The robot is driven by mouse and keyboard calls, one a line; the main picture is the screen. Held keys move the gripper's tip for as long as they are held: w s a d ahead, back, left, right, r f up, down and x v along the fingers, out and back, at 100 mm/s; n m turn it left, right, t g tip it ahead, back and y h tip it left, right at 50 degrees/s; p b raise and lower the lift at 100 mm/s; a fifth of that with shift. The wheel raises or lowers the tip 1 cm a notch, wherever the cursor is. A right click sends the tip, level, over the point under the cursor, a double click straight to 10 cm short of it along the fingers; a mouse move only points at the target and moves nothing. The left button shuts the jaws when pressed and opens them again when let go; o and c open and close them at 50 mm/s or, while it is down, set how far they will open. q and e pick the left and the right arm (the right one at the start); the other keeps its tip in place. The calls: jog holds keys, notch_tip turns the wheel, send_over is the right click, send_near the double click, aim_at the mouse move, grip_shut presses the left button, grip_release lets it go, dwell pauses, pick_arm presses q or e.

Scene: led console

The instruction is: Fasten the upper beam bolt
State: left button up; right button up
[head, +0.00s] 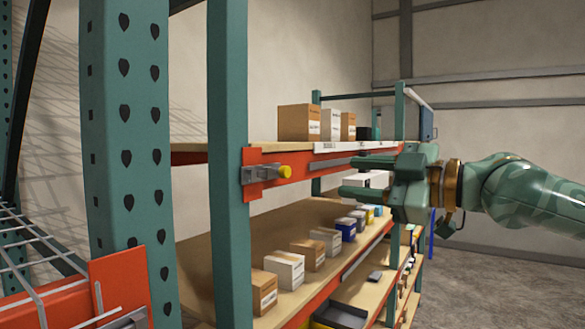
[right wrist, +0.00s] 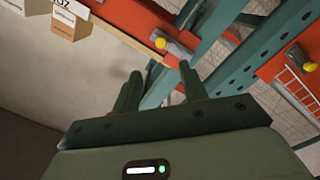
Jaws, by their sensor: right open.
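The upper beam (head: 320,168) is orange and meets a green upright (head: 228,150) at an orange end plate. A grey bracket (head: 258,174) with a yellow bolt head (head: 285,172) sits on its left end. In the right wrist view, a yellow bolt (right wrist: 160,43) on an orange beam shows beyond and between the fingertips. My right gripper (head: 348,176) is open and empty, right of the bolt in the head view, its fingers pointing left and apart from it. In the right wrist view, my right gripper (right wrist: 160,68) shows both fingers spread. My left gripper is not in view.
Cartons (head: 299,122) stand on the upper shelf, and several boxes (head: 284,270) line the lower shelf. A near green upright (head: 126,150) and an orange beam (head: 110,290) with wire mesh stand at left. Another yellow bolt (right wrist: 253,20) shows at right in the right wrist view.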

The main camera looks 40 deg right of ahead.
aim_at(288, 173)
jog(key=x, duration=0.3)
jog(key=b+x, duration=0.1)
jog(key=x, duration=0.1)
jog(key=b+x, duration=0.1)
jog(key=x, duration=0.2)
jog(key=shift+w+a+f, duration=0.25)
jog(key=shift+w+f, duration=0.05)
jog(key=shift+w, duration=0.05)
jog(key=w+p, duration=0.1)
jog(key=w+r+p, duration=0.1)
jog(key=w, duration=0.1)
jog(key=shift+a+p, duration=0.2)
jog(key=shift+p, duration=0.2)
jog(key=shift+w+a+f+p, duration=0.15)
jog(key=shift+w+f+p, duration=0.05)
jog(key=shift+w+p, duration=0.3)
jog(key=shift+w+f, duration=0.1)
jog(key=shift+w, duration=0.1)
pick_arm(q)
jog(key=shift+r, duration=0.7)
